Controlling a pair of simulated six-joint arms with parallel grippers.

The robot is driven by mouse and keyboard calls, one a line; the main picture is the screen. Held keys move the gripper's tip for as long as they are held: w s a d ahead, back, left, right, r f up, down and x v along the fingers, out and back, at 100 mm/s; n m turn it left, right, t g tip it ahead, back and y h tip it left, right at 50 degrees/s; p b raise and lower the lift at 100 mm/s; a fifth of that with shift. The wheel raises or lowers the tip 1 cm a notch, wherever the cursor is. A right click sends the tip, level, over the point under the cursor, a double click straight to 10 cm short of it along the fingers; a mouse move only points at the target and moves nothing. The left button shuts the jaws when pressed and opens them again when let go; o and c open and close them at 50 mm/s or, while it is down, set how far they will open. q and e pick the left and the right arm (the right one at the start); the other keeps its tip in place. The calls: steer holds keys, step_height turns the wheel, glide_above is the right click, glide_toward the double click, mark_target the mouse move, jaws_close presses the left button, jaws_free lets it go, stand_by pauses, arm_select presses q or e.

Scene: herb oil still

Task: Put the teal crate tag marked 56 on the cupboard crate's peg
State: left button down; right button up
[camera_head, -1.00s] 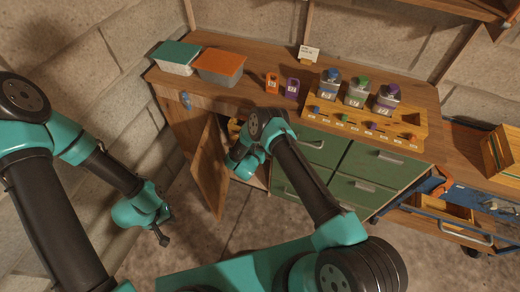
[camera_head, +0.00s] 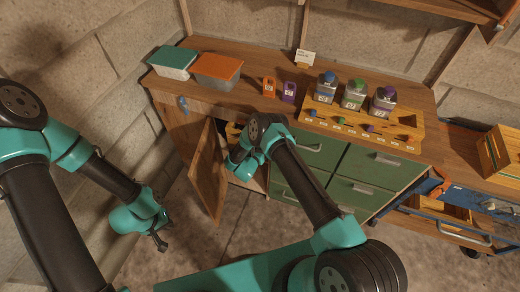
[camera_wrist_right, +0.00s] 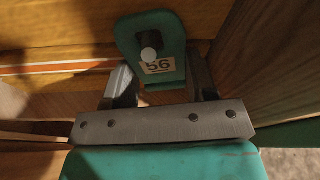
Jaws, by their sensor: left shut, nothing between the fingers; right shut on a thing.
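The teal crate tag marked 56 (camera_wrist_right: 177,76) is upright between the fingers of my right gripper (camera_wrist_right: 160,80), which is shut on it. Behind it is the yellow wooden front of the cupboard crate (camera_wrist_right: 60,25). The crate's pale round peg end (camera_wrist_right: 148,54) shows at the lower part of the tag's hole, overlapping the top of the number label; it appears to come through the hole. In the head view my right gripper is hidden inside the open cupboard, and only a bit of the crate (camera_head: 233,130) shows. My left gripper (camera_head: 161,244) is shut and empty, low at the left.
The open cupboard door (camera_head: 207,172) stands left of my right arm. Green drawers (camera_head: 340,160) are to its right. On the bench are an orange tag (camera_head: 269,87), a purple tag (camera_head: 289,92), two lidded boxes and a wooden rack (camera_head: 345,122) with bottles.

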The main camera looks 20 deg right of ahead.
steer(key=o, duration=1.1)
steer(key=shift+c, duration=0.2)
steer(key=shift+s+a+r, duration=0.25)
steer(key=shift+s, duration=0.05)
steer(key=s+a+m+y, duration=0.1)
steer(key=s+a+m, duration=0.1)
steer(key=s+a, duration=1)
steer(key=s, duration=0.2)
steer(key=shift+s, duration=0.4)
